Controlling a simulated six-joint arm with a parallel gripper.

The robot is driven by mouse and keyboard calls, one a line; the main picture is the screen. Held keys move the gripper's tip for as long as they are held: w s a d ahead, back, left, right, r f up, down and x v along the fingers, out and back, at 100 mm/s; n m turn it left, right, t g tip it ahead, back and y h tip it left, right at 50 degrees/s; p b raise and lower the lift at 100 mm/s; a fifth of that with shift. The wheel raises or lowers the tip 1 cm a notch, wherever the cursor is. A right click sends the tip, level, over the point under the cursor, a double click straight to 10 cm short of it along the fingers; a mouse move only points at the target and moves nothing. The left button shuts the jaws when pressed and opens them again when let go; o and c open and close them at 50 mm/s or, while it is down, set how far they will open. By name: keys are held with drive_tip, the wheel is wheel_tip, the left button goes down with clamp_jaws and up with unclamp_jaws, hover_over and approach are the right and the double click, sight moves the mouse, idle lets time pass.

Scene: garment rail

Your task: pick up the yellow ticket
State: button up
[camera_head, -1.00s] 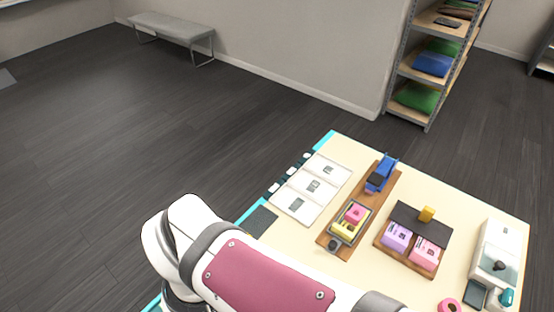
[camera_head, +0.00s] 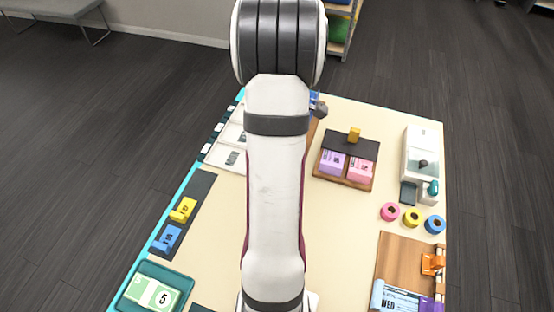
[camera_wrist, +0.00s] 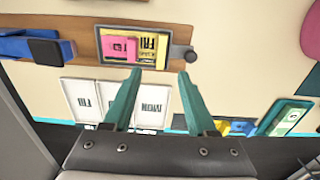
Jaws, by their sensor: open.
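In the wrist view a yellow ticket (camera_wrist: 150,42) with dark lettering lies in a small dark-rimmed tray, with a pink ticket (camera_wrist: 115,47) beside it, seemingly partly over it. The tray is on a brown wooden board (camera_wrist: 180,34). My gripper (camera_wrist: 161,74) has its two teal fingers apart and nothing between them. In the picture its tips are just below the tray; the height gap is unclear. In the head view my arm hides the tray and gripper. Another yellow piece (camera_head: 183,209) sits on a dark strip by a blue piece (camera_head: 167,237).
White labelled panels (camera_wrist: 100,98) lie near the fingers. A blue tool (camera_wrist: 30,46) lies on the board's left end. A rack with purple and pink blocks (camera_head: 347,166), a white machine (camera_head: 422,150) and tape rolls (camera_head: 411,217) stand right of my arm.

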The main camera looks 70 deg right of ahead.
drive_tip(key=f, duration=0.9)
drive_tip(key=shift+s+a, duration=0.15)
drive_tip(key=shift+s, duration=0.05)
drive_tip(key=shift+c, duration=0.3)
clamp_jaws()
